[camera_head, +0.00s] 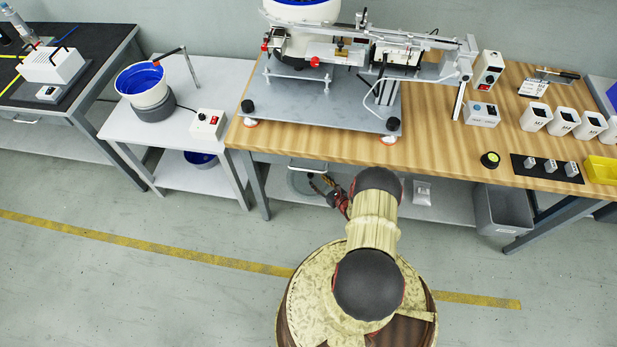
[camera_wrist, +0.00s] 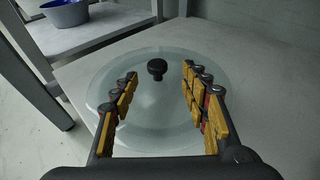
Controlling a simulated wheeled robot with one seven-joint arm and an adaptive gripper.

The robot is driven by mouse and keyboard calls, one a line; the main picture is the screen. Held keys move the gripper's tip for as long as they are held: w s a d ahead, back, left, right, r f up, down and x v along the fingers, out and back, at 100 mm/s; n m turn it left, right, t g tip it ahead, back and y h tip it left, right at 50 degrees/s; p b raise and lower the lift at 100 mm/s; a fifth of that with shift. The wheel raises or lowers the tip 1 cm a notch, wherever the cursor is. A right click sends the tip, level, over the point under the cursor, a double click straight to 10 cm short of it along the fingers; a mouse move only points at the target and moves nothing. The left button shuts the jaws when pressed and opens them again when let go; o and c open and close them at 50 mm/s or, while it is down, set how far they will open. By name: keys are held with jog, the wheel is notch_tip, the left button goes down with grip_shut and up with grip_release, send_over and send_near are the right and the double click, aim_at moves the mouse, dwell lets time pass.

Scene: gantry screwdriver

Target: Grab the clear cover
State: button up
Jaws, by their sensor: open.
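The clear cover (camera_wrist: 150,120) is a round, see-through lid with a black knob (camera_wrist: 157,69) at its middle. It lies on the light lower shelf under the wooden workbench. In the head view, part of the cover (camera_head: 299,184) shows on that shelf, left of my arm. My gripper (camera_wrist: 158,85) is open, its two fingers with yellow pads spread above the cover. The knob appears between and just beyond the fingertips, and nothing is held. In the head view my gripper (camera_head: 326,186) is small and partly under the bench edge, beside the cover.
The wooden bench top (camera_head: 440,150) overhangs the lower shelf (camera_head: 455,208). A grey bin (camera_head: 503,210) stands under the bench at right, and a small white packet (camera_head: 422,192) lies on the shelf. A bench leg (camera_head: 256,187) stands left of the cover. The shelf around the cover is mostly clear.

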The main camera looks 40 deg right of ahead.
aim_at(312, 176)
jog(key=b+x, duration=0.2)
jog(key=x, duration=0.3)
jog(key=shift+w+a+f, duration=0.15)
jog(key=shift+w+a, duration=0.05)
jog(key=shift+a, duration=0.05)
jog(key=c, duration=0.3)
grip_shut()
